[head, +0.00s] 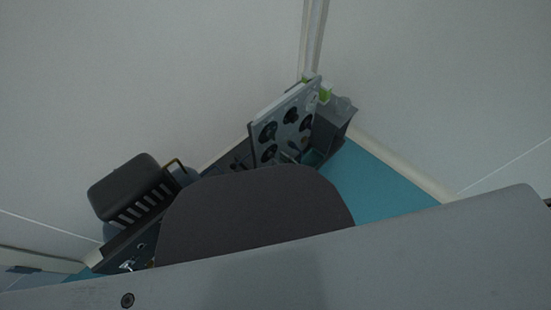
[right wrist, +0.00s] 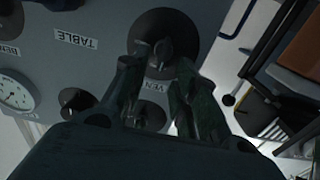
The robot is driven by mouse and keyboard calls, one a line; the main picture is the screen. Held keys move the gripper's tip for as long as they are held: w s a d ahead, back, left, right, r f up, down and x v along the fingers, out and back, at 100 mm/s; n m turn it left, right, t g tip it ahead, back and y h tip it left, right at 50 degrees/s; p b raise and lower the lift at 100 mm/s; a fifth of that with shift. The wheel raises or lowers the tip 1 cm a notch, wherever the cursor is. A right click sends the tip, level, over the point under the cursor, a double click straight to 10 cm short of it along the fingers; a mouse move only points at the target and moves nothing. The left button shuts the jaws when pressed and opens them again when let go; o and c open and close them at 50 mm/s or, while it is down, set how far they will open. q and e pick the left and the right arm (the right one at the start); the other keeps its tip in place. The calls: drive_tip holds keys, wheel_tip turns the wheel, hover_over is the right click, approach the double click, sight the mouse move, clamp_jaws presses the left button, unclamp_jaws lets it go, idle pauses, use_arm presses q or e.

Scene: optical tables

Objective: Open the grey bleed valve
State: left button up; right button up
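A grey valve panel (head: 284,124) with several round black knobs stands tilted in the head view. In the right wrist view the panel (right wrist: 85,62) fills the left and middle, with printed labels including "TABLE". My right gripper (right wrist: 157,63) is open, its two fingers pointing at the panel on either side of a black round knob (right wrist: 163,22) with a lighter grip at its centre. I cannot tell whether the fingers touch it. A second dark knob (right wrist: 75,101) sits to the lower left. Which knob is the grey bleed valve is unclear. My left gripper is not in view.
A pressure gauge (right wrist: 14,94) is on the panel at left. A black slotted box (head: 127,188) stands left of the panel in the head view. The teal surface (head: 375,185) to the right looks bare. White walls stand close behind.

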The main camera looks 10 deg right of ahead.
drive_tip(key=shift+b+x, duration=0.55)
drive_tip(key=shift+x, duration=1.15)
clamp_jaws()
